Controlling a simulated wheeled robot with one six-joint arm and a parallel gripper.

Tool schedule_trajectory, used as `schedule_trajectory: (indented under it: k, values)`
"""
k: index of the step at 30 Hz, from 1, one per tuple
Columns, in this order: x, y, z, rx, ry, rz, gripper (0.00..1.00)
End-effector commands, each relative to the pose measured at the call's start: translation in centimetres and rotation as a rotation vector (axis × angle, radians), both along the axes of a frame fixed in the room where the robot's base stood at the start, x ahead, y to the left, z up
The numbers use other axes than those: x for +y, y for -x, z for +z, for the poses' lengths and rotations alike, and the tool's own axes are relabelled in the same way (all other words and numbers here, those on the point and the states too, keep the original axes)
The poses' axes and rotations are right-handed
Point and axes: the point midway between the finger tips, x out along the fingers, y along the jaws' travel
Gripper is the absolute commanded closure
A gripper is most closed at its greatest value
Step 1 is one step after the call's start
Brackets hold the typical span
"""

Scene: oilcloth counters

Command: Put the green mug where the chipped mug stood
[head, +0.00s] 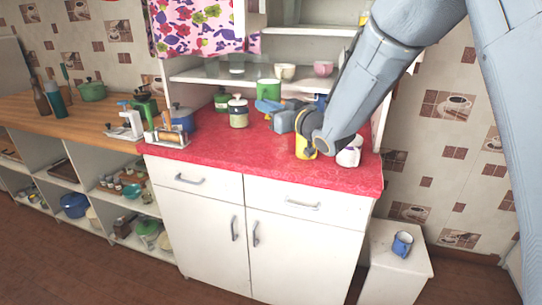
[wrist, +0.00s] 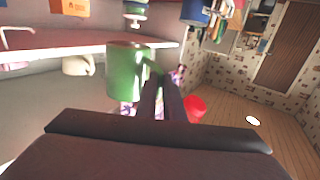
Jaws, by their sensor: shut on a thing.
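The green mug (head: 268,88) is held up in front of the cupboard's shelf, above the red counter, in the head view. My gripper (head: 265,106) is at its lower side. In the wrist view the green mug (wrist: 126,72) fills the middle, and the dark fingers (wrist: 162,98) are closed at its handle side. No mug in view shows a chip that I can make out. A blue mug (head: 402,244) stands on a low white stand at the lower right.
The shelf (head: 215,76) holds a white cup (head: 285,71) and a pink cup (head: 323,69). On the red counter (head: 230,160) are a dark-lidded jar (head: 238,112), a yellow mug (head: 304,148) and a whitish patterned mug (head: 350,153) close under my arm. The counter's front middle is clear.

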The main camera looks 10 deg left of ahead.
Motion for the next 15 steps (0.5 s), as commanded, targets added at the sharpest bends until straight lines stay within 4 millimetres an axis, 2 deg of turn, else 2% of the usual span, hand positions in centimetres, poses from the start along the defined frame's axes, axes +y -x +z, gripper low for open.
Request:
schedule_trajectory:
  k: [1,9,15]
  values:
    - [0.0,-0.3,-1.0,-0.002,-0.001,0.000,1.00]
    - [0.0,-1.4,-4.9,-0.002,-0.001,0.000,1.00]
    - [0.0,-1.7,-6.2,-0.001,-0.001,0.000,1.00]
